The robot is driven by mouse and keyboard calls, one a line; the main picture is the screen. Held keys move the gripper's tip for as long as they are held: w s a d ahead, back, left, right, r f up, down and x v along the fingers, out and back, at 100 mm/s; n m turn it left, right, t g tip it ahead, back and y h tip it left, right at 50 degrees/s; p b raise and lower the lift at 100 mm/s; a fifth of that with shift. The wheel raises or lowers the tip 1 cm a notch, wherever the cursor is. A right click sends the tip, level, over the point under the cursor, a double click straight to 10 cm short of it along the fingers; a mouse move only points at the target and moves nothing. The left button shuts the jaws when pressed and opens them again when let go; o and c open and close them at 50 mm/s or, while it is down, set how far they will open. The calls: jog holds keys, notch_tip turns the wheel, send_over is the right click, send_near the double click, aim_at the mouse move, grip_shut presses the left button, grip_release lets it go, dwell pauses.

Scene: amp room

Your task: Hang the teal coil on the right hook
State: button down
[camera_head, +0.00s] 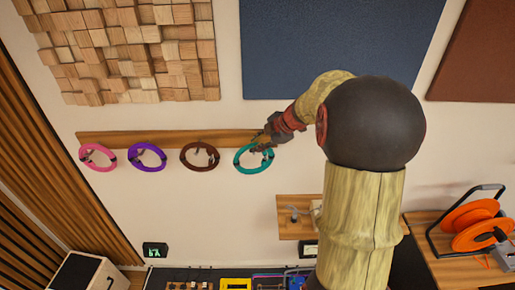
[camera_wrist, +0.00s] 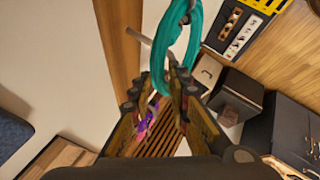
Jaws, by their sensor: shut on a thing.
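The teal coil (camera_head: 238,162) is at the right end of the upper wooden rail (camera_head: 170,137). My gripper (camera_head: 264,141) is shut on its upper right part. In the wrist view the teal coil (camera_wrist: 242,52) hangs from between my fingertips (camera_wrist: 167,72), its loop reaching up and right. A pale peg (camera_wrist: 138,38) sticks out from the wooden rail (camera_wrist: 122,45) just left of the coil. I cannot tell whether the coil is around that peg. A lower wooden board (camera_head: 290,231) carries a grey hook (camera_head: 293,213), partly hidden by my arm.
A pink coil (camera_head: 82,155), a purple coil (camera_head: 130,157) and a brown coil (camera_head: 183,160) hang along the rail to the left. An orange cable reel (camera_head: 470,215) stands at the right. A wood-block panel (camera_head: 130,50) and a blue panel (camera_head: 335,40) are above.

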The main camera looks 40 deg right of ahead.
jog(key=shift+w+d+f+b, duration=0.15)
jog(key=shift+w+d+b, duration=0.3)
jog(key=shift+w+d, duration=0.55)
jog(key=shift+w+d+f+p, duration=0.1)
jog(key=shift+w+f+p, duration=0.25)
jog(key=shift+f, duration=0.2)
jog(key=shift+w+d+f+p, duration=0.1)
jog(key=shift+w+f+p, duration=0.1)
jog(key=shift+f+p, duration=0.25)
jog(key=shift+f, duration=0.1)
jog(key=c, duration=1.6)
grip_release()
jog(key=v, duration=1.2)
